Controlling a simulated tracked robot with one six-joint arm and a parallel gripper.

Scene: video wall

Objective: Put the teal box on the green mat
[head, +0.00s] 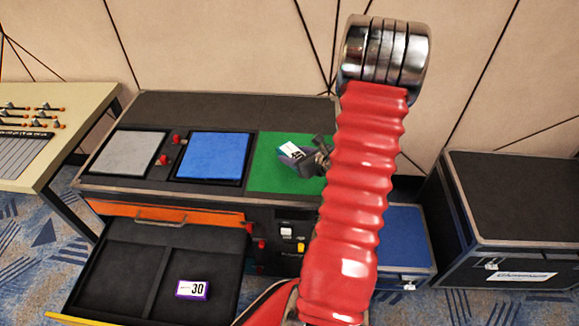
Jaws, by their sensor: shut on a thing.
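The teal box (290,151) is small, with a white label and a teal edge, and looks tilted. It is at the tip of my gripper (306,158), which is shut on it. The green mat (264,174) lies on the right part of the dark cabinet top, and the box is over it in the picture. I cannot tell whether the box touches the mat. My red arm hides the mat's right edge and part of the gripper.
A grey mat (130,152) and a blue mat (213,155) lie to the left on the cabinet (200,104). Below, an open drawer (128,257) holds a purple box (193,290). A black case (520,200) stands right, a console table (60,130) left.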

